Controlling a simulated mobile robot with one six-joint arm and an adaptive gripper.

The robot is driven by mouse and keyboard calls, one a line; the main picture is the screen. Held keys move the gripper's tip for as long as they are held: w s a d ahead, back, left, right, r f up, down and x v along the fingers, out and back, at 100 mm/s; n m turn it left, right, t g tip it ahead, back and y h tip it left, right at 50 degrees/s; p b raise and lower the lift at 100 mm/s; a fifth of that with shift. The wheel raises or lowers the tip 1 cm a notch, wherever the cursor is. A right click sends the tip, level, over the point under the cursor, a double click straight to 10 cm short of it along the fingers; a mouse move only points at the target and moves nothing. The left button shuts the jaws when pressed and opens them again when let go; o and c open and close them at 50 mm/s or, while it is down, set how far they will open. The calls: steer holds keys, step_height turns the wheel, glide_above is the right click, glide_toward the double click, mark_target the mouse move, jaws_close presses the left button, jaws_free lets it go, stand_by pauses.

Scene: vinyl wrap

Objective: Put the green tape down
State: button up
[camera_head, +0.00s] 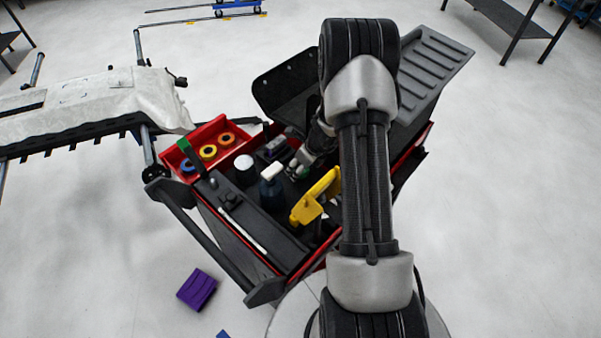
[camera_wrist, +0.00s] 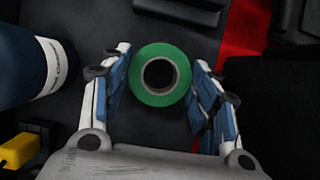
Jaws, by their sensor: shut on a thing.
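The green tape (camera_wrist: 160,98) is a roll with a dark hole, seen between the two blue-padded fingers of my gripper (camera_wrist: 160,58) in the wrist view. The fingers are shut on its left and right sides.
A dark blue bottle (camera_wrist: 22,65) stands left of my gripper, with a yellow tool (camera_head: 316,196) near it. A red tray (camera_head: 222,124) holds several tape rolls. A white cup (camera_head: 244,163) stands close by. A purple object (camera_head: 197,289) lies on the floor.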

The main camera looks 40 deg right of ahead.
steer(key=shift+f+b, duration=0.3)
steer(key=shift+f, duration=0.8)
steer(key=shift+f, duration=0.25)
steer(key=o, duration=1.1)
steer(key=shift+r, duration=0.1)
steer(key=shift+c, duration=0.2)
